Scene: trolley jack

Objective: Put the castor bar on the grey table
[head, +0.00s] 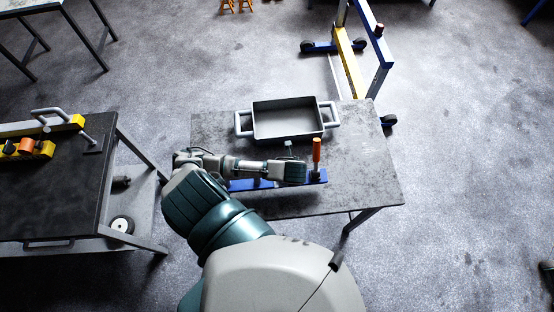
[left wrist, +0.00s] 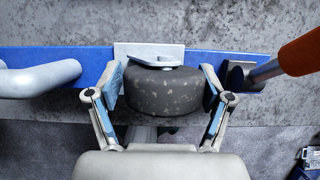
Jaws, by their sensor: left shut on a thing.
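The castor bar (head: 240,185) is a long blue bar lying along the near side of the grey table (head: 365,160). An orange-handled lever (head: 317,150) stands up near its right end. In the left wrist view the blue bar (left wrist: 225,65) crosses the top, with a dark castor wheel (left wrist: 165,95) under a pale plate. My left gripper (left wrist: 163,86) has its fingers on both sides of this wheel and is shut on it. In the head view my arm hides the bar's middle. I cannot tell whether the bar touches the tabletop. My right gripper is not in view.
A grey tray (head: 288,136) with two handles stands at the back of the grey table. A dark trolley (head: 60,195) with yellow parts is at left. A blue and yellow frame (head: 350,60) stands behind the table. The table's right side is bare.

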